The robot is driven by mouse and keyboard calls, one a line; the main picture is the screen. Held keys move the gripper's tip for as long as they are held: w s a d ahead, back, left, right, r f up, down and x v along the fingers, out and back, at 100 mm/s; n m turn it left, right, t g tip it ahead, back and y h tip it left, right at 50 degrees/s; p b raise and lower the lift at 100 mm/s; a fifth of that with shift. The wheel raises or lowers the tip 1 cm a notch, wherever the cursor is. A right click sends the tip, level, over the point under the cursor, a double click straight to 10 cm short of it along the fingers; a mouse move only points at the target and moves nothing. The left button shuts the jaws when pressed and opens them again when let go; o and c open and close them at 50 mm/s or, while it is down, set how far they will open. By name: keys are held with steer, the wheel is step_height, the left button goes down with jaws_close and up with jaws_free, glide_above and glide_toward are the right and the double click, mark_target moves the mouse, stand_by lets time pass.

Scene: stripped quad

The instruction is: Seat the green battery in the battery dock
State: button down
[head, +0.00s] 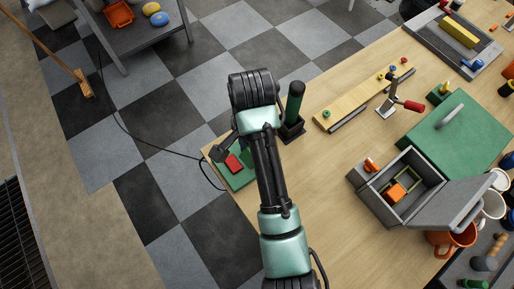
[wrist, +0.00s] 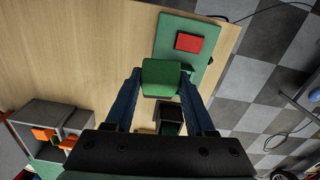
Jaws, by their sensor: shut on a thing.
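My gripper (wrist: 161,82) shows in the wrist view with its two blue fingers shut on the green battery (wrist: 162,70), a green block. In the head view my arm hides most of the gripper and I cannot make out the battery clearly. A dark box-shaped holder (wrist: 170,120) shows below the battery in the wrist view, partly hidden by my gripper. A green plate (wrist: 176,27) with a red block (wrist: 189,42) lies past the fingertips. I cannot tell which of these is the battery dock, nor whether the battery touches anything.
In the head view a dark green cylinder (head: 295,102) stands upright in a black base (head: 291,132) right of my arm. The table's edge and a cable lie left.

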steer(key=m, duration=0.1)
steer(key=m+y, duration=0.1)
steer(key=w+m, duration=0.1)
steer(key=m, duration=0.1)
steer(key=shift+r+g+y, duration=0.25)
steer(key=shift+g+y, duration=0.05)
steer(key=shift+y, duration=0.1)
steer(key=m+y, duration=0.1)
steer(key=m, duration=0.1)
steer(key=w+m+t+y, duration=0.1)
steer(key=m+p, duration=0.1)
steer(key=m, duration=0.1)
steer(key=shift+w+d+r+m+y, duration=0.2)
steer(key=shift+r+m+y, duration=0.1)
steer(key=shift+y, duration=0.1)
steer(key=w+f+m+t, duration=0.1)
steer(key=f+m+t, duration=0.1)
steer(key=m, duration=0.1)
steer(key=w+d+f+m+t+p, duration=0.1)
steer(key=f+m+t, duration=0.2)
steer(key=w+f+m+t, duration=0.1)
steer(key=f+m+t, duration=0.1)
steer(key=f+m, duration=0.1)
steer(key=shift+d+m+t+y, duration=0.2)
steer(key=shift+m+t+y, duration=0.1)
steer(key=shift+y, duration=0.1)
steer(key=shift+c, duration=1.2)
jaws_free()
steer(key=shift+r, duration=0.1)
